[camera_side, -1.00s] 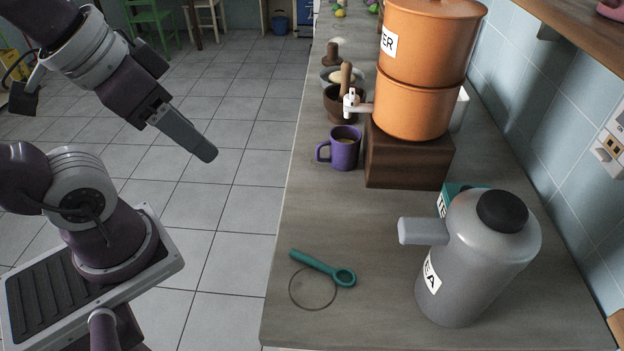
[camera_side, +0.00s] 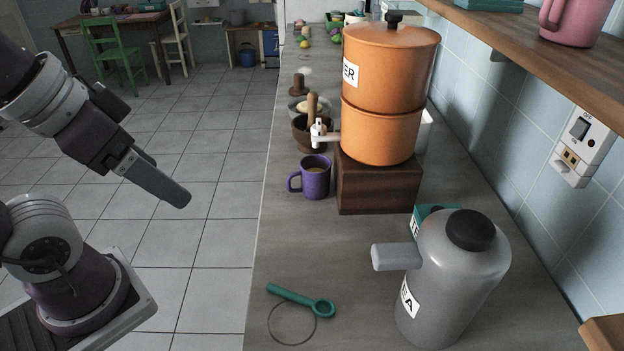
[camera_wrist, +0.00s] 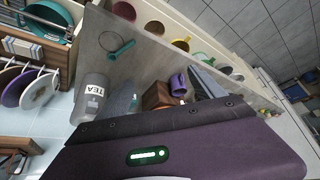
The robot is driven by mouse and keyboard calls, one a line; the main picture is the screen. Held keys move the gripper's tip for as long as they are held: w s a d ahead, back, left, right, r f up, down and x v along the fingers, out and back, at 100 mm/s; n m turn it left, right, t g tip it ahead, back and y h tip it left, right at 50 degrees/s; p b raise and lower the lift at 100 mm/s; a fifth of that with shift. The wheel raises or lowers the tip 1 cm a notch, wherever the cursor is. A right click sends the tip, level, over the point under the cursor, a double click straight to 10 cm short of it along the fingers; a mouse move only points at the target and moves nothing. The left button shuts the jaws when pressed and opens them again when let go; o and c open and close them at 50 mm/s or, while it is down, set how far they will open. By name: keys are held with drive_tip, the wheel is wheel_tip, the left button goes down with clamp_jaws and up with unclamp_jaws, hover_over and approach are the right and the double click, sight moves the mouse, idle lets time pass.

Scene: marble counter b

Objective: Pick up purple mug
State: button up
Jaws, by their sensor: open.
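The purple mug (camera_side: 315,178) stands upright on the counter, with its handle to the left and a brownish content inside. It stands left of the dark wooden block (camera_side: 378,190). The mug also shows in the wrist view (camera_wrist: 178,85), beside the block, between the two grey fingers. My gripper (camera_side: 178,195) is open and empty. It hangs over the floor, left of the counter edge and well apart from the mug. In the side view the fingers overlap, so their gap is hidden there.
Orange stacked pots (camera_side: 385,90) with a tap stand on the block, the tap jutting above the mug. Behind the mug is a brown bowl (camera_side: 308,136). The counter between is clear.

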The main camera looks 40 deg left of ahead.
drive_tip(key=shift+o, duration=0.8)
